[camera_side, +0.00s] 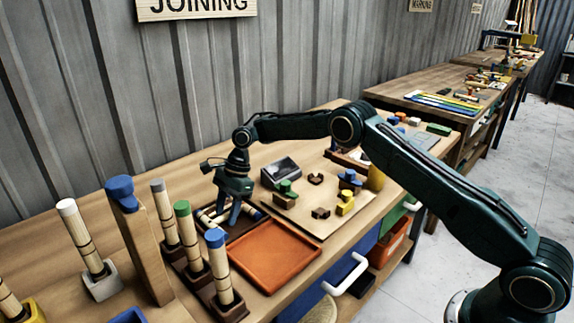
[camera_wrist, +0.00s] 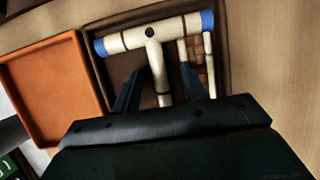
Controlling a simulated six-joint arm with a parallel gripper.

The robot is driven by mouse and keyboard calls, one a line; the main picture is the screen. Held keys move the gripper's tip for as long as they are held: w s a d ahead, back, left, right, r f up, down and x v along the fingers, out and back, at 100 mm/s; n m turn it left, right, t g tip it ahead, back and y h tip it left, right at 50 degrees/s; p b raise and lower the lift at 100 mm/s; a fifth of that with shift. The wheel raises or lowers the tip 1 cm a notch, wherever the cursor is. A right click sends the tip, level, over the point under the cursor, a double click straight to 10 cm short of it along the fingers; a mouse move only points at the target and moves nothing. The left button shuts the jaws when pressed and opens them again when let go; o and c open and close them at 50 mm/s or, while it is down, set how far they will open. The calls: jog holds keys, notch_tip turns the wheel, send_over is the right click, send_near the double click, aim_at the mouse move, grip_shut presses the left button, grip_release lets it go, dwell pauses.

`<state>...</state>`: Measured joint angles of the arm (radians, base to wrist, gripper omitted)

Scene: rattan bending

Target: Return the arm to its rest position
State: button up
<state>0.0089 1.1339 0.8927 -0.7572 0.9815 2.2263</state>
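My gripper (camera_side: 235,216) points down over the dark brown tray (camera_side: 250,221) on the workbench. In the wrist view the two fingers of my gripper (camera_wrist: 157,88) stand apart. A T-shaped rattan piece (camera_wrist: 126,40) with blue ends lies in the brown tray (camera_wrist: 185,9); its stem runs between the fingers, with gaps visible on both sides. Another light rattan stick stands out right of the stem. In the side view, the rattan pieces (camera_side: 207,217) show beside the fingers, partly hidden. How high the fingertips are above them is unclear.
An orange tray (camera_side: 272,256) lies in front of the brown one. Upright rattan posts in holders (camera_side: 186,232) and a tall blue-topped wooden stand (camera_side: 138,239) rise at left. A board with small coloured blocks (camera_side: 318,203) lies to the right. The corrugated wall is behind.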

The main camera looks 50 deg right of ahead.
jog(key=shift+r, duration=0.5)
jog(key=s+d+r+n+t+h, duration=0.1)
jog(key=s+d+r+n, duration=0.15)
jog(key=s+r, duration=0.4)
jog(key=s+d+r+n+t, duration=0.1)
jog(key=s+r+n, duration=0.25)
jog(key=r, duration=0.65)
jog(key=s+d+r+n+t+h, duration=0.1)
jog(key=s+r+n, duration=0.2)
jog(key=s+r, duration=0.4)
jog(key=s+d+r+n+t+h, duration=0.1)
jog(key=s+d+r+n, duration=0.1)
jog(key=s, duration=0.5)
jog(key=s+d+r+n+t, duration=0.1)
jog(key=s+r+n, duration=0.2)
jog(key=s, duration=0.4)
jog(key=s+d+f+n, duration=0.2)
jog(key=s, duration=0.4)
jog(key=s+d+f+n+h, duration=0.1)
jog(key=s+f+n, duration=0.1)
jog(key=s, duration=0.5)
jog(key=shift+s+d+f+t, duration=0.3)
jog(key=shift+d+f, duration=0.1)
jog(key=shift+f, duration=0.1)
